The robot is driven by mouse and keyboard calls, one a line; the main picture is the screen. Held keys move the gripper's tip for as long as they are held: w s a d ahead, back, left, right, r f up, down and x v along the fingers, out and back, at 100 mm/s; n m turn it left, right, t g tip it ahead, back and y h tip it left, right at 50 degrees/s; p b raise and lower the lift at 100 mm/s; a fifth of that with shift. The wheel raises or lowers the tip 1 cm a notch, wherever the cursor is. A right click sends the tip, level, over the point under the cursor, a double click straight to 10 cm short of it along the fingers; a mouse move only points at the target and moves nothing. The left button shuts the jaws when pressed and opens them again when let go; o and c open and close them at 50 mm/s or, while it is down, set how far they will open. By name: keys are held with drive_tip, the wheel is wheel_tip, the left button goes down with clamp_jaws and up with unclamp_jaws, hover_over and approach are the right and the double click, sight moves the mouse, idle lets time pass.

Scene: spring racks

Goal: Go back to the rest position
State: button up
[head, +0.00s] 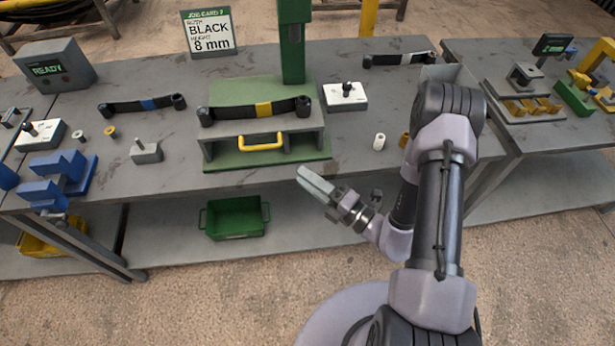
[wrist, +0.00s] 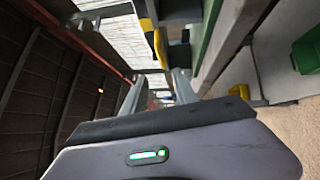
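My gripper (head: 317,186) is in front of the bench's front edge, to the right of and below the green press. It points up and to the left. In the wrist view its two fingers (wrist: 160,90) stand apart with nothing between them, so it is open and empty. My arm comes in from the lower right and bends at the elbow over the bench's right part.
The press base (head: 220,165) has a yellow handle (head: 260,141) and a leaf spring with a yellow band (head: 264,109) on top. A green bin (head: 236,218) sits on the lower shelf. A white cylinder (head: 379,141) stands near my arm. The floor in front is clear.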

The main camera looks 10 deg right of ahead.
idle(0.3)
drive_tip(key=s+a+r+n+g+y, duration=0.3)
drive_tip(key=a+r+n+g+y, duration=0.3)
drive_tip(key=r+n, duration=0.35)
drive_tip(key=s+a+r+n+g+h+b, duration=0.1)
drive_tip(key=s+r+n+g+h, duration=0.25)
drive_tip(key=s+n+g, duration=0.45)
drive_tip(key=s+a+r+n+g+h, duration=0.25)
drive_tip(key=s+n+h, duration=0.35)
drive_tip(key=n, duration=0.5)
drive_tip(key=d+r+n+t+h, duration=0.5)
drive_tip(key=d+n+t+h, duration=0.3)
drive_tip(key=d+n, duration=0.3)
drive_tip(key=shift+s+d+r+b, duration=0.2)
drive_tip(key=shift+s+d+b, duration=0.15)
drive_tip(key=shift+d, duration=0.1)
